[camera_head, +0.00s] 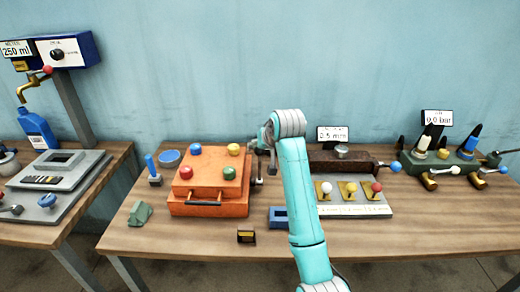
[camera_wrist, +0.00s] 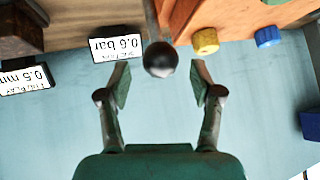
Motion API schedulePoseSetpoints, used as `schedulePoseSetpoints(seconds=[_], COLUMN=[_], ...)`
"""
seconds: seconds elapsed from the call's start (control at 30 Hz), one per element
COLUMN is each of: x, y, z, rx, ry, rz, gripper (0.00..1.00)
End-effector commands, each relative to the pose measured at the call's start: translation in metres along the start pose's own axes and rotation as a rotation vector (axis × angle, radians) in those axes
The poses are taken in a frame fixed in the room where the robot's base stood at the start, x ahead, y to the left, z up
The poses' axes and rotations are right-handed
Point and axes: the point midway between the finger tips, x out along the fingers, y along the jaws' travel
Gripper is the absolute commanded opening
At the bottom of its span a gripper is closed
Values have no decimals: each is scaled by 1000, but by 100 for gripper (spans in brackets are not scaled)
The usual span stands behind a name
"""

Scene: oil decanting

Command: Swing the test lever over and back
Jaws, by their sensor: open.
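The test lever shows in the wrist view as a grey rod with a round black knob (camera_wrist: 160,60). The knob is between the tips of my open gripper (camera_wrist: 160,82), with clear space on both sides and no finger seen touching it. In the head view my gripper (camera_head: 265,140) is over the right side of the orange box (camera_head: 207,205). The lever cannot be made out clearly there, as my gripper and arm cover that spot. A small display (camera_wrist: 116,45) beside the lever reads 0.6 bar.
A yellow knob (camera_wrist: 205,41) and a blue knob (camera_wrist: 268,37) on the orange box lie close to the right finger. A 0.5 mm display (camera_head: 333,134) and a row of coloured knobs (camera_head: 350,188) stand to the right. The front of the table is mostly clear.

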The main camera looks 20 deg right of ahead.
Motion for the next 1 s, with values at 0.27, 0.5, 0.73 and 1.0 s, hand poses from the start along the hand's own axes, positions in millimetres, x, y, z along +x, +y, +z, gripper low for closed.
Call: schedulePoseSetpoints(seconds=[0.27,0.5,0.73,1.0], x=[-56,-83,-89,-88], y=[0,0,1,0], z=[-1,0,0,0], rx=[0,0,1,1], ry=[3,1,-1,0], rz=[0,1,1,1], gripper=[65,65,65,65])
